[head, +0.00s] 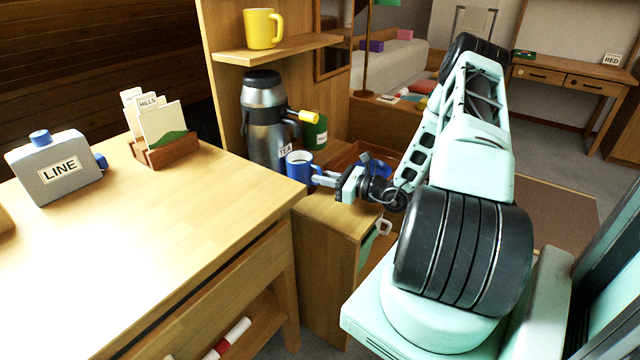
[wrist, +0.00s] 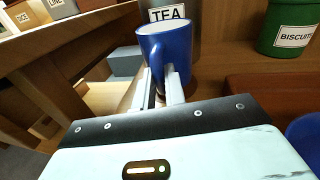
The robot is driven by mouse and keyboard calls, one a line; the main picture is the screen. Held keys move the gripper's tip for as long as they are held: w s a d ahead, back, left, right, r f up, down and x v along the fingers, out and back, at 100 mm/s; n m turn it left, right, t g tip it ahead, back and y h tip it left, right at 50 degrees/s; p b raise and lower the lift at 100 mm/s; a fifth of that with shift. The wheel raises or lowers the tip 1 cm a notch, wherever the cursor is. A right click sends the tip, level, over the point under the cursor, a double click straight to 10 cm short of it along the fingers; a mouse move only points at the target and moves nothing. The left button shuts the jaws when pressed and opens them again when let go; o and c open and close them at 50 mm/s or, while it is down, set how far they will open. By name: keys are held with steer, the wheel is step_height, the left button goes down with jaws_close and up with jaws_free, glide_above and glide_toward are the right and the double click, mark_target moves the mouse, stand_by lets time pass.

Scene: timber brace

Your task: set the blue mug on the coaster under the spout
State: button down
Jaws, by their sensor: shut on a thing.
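The blue mug (head: 297,168) is upright in front of the dark steel flask labelled TEA (head: 263,125). In the wrist view the mug (wrist: 172,48) partly covers the TEA label. My gripper (head: 322,178) is shut on the mug's handle from the right; the two pale fingers show in the wrist view (wrist: 163,88). No coaster can be made out; the mug and gripper hide the surface below. I cannot tell whether the mug's base touches anything.
A green BISCUITS tin (wrist: 289,28) stands right of the flask. A blue rounded object (wrist: 305,138) lies near my gripper's right side. A yellow mug (head: 262,29) is on the shelf above. The wooden table (head: 190,220) at left has clear space.

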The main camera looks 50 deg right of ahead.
steer(key=shift+f, duration=0.6)
steer(key=shift+r, duration=0.15)
steer(key=c, duration=1.8)
jaws_free()
steer(key=shift+f, duration=0.2)
steer(key=o, duration=0.3)
steer(key=shift+o, duration=0.2)
